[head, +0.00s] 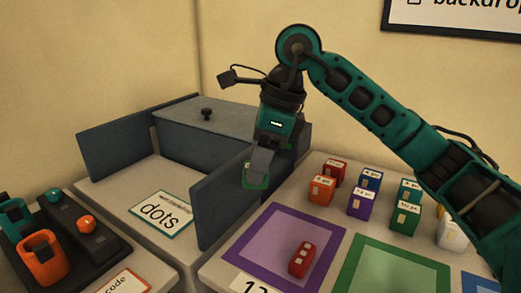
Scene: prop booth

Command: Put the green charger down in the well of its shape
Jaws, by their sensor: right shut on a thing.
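My right gripper (258,170) points down near the middle of the head view, above the grey panel at the box's right side. It is shut on the green charger (255,184), which shows only as a small green edge around the fingertips; the fingers hide most of it. I cannot make out a well of the charger's shape in this view. My left gripper is not in view.
A grey box with open panels (218,130) stands behind, with a "dots" card (160,214) before it. A dark tray (75,260) holds orange and teal items at left. A red block (302,260) lies on the purple mat (247,256); several small blocks stand behind.

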